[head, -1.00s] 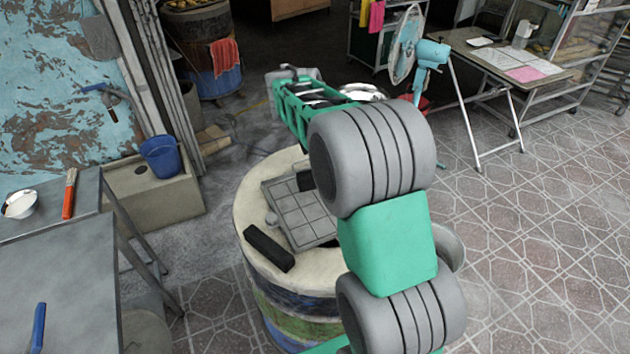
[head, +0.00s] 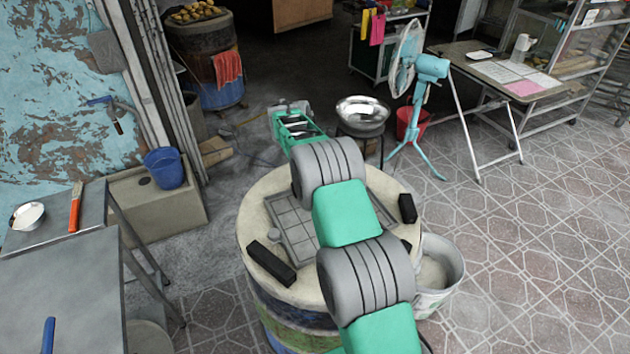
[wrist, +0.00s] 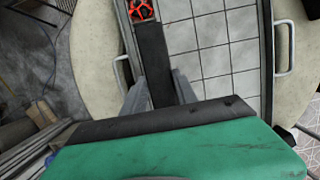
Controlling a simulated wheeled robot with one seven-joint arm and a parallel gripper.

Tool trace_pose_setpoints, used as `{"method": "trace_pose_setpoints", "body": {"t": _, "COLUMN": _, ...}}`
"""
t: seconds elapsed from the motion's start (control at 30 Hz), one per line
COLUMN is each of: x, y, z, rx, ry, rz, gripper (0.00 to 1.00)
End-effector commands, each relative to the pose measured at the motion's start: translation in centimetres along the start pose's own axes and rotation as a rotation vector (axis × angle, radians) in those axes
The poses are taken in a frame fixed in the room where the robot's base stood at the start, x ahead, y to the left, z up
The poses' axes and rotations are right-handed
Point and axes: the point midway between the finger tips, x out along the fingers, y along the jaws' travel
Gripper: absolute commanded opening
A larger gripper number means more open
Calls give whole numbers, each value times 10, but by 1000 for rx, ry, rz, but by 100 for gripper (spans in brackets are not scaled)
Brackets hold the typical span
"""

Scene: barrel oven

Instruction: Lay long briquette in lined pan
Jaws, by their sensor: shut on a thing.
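In the wrist view my gripper (wrist: 159,80) is shut on a long black briquette (wrist: 154,58), which runs away from the fingers. The held briquette lies over the left side of the lined pan (wrist: 215,45), a square-tiled tray with side handles; I cannot tell whether it touches the tiles. In the head view the pan (head: 290,222) sits on the barrel top, partly covered by my arm. My fingers and the held briquette are hidden there. Another long black briquette (head: 270,263) lies on the rim at the left.
A red lattice-like piece (wrist: 141,10) shows at the held briquette's far end. A short dark block (head: 407,208) is on the barrel's right side. A bucket (head: 437,275) stands right of the barrel, a metal bowl (head: 362,113) behind it, a grey table (head: 60,270) at left.

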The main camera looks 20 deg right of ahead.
Motion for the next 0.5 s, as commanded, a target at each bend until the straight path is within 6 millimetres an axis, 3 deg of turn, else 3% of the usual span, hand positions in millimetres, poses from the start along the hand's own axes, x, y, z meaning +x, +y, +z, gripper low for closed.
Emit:
{"method": "trace_pose_setpoints", "body": {"t": 0.2, "x": 13, "y": 12, "z": -2, "rx": -1, "ry": 0, "rz": 1, "gripper": 8}}
{"method": "trace_pose_setpoints", "body": {"t": 0.37, "x": 36, "y": 10, "z": -8, "rx": 0, "ry": 0, "rz": 0, "gripper": 8}}
{"method": "trace_pose_setpoints", "body": {"t": 0.5, "x": 41, "y": 12, "z": -9, "rx": 0, "ry": 0, "rz": 4, "gripper": 8}}
